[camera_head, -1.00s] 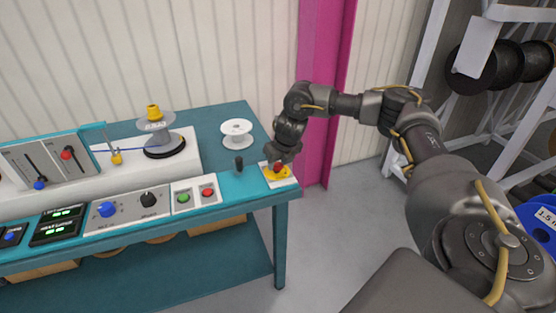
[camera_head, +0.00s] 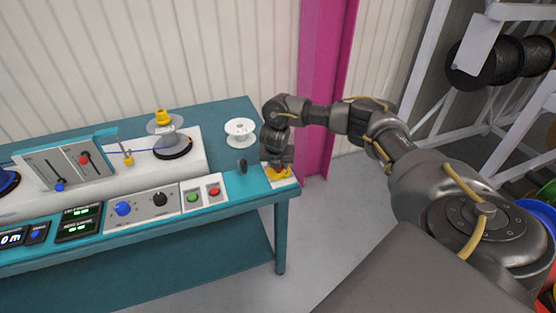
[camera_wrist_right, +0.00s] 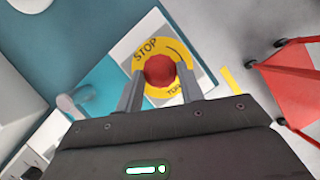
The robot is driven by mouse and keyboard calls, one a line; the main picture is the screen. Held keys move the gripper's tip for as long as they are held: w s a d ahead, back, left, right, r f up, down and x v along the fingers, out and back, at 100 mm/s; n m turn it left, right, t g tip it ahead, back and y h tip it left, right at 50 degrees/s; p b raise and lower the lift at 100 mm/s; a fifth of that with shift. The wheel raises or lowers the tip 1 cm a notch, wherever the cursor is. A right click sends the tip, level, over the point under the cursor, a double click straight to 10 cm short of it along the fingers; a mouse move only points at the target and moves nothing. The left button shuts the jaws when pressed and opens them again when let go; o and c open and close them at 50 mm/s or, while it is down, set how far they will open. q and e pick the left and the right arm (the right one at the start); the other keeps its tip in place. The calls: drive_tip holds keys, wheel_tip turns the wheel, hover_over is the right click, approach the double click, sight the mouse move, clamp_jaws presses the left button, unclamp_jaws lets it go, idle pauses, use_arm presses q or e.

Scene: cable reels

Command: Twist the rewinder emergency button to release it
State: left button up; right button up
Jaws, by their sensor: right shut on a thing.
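The red emergency button (camera_wrist_right: 159,71) sits on a yellow disc (camera_wrist_right: 148,50) marked STOP, on a white plate at the bench's right corner. My right gripper (camera_wrist_right: 160,88) is over it, with one finger on each side, shut on the button. In the head view the right gripper (camera_head: 277,164) points down at the yellow disc (camera_head: 280,173) and hides most of the button. The left gripper is not in view.
The teal bench (camera_head: 234,202) carries a dark lever (camera_head: 242,165), a white spool (camera_head: 240,131) and green and red push buttons left of my gripper. A pink post (camera_head: 322,90) stands behind. A red stand (camera_wrist_right: 295,80) shows in the wrist view.

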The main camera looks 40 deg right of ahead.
idle(0.4)
drive_tip(key=o, duration=1)
drive_tip(key=p+v, duration=0.4)
drive_tip(key=v, duration=0.6)
drive_tip(key=shift+a+r, duration=0.2)
drive_tip(key=shift+r, duration=0.1)
drive_tip(key=shift+s, duration=0.1)
